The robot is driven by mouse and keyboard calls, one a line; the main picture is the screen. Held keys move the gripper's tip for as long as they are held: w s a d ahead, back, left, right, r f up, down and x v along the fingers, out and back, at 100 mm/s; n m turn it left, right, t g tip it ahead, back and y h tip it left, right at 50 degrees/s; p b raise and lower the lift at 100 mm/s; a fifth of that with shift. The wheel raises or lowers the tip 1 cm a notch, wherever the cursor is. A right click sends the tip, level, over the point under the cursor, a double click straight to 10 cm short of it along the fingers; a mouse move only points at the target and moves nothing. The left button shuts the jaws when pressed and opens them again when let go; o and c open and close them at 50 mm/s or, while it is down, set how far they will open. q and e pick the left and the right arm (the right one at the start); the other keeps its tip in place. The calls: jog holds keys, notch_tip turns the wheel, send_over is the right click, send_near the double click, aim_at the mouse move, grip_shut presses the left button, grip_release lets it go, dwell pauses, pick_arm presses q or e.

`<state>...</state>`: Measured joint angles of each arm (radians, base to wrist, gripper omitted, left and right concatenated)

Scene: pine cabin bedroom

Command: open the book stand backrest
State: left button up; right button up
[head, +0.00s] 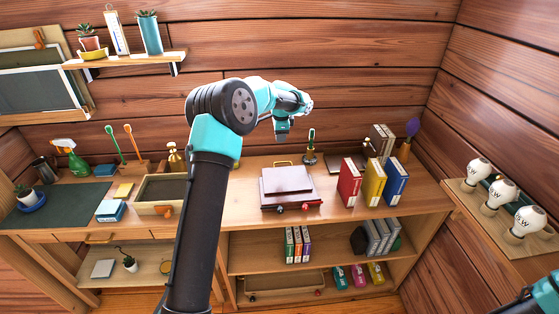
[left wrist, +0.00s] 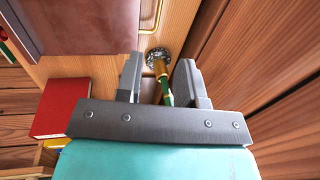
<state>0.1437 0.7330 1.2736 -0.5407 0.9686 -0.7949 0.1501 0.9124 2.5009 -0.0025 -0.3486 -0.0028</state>
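The book stand (head: 290,200) lies on the wooden desk, with its dark reddish-brown backrest panel (head: 286,179) lying flat or nearly flat on the base. Two small knobs, one red and one dark, show at its front edge. In the left wrist view the panel (left wrist: 90,25) fills the upper left. My left gripper (head: 283,138) hangs above and behind the stand, apart from it. In the left wrist view its two fingers (left wrist: 160,80) are spread with nothing gripped. My right gripper is out of view; only part of my right arm shows at the lower right corner.
A brass handle (head: 283,164) lies behind the stand. A green-handled tool on a round base (head: 310,158) stands behind right. Red (head: 349,183), yellow (head: 373,182) and blue books (head: 396,182) stand to the right. An open wooden box (head: 160,190) is left.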

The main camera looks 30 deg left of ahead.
pick_arm(q)
jog(key=f, duration=0.5)
jog(key=w+a+f, duration=0.1)
jog(key=f, duration=0.4)
jog(key=w+a+f, duration=0.1)
jog(key=f, duration=0.4)
jog(key=shift+w, duration=0.15)
jog(key=shift+c, duration=0.2)
grip_shut()
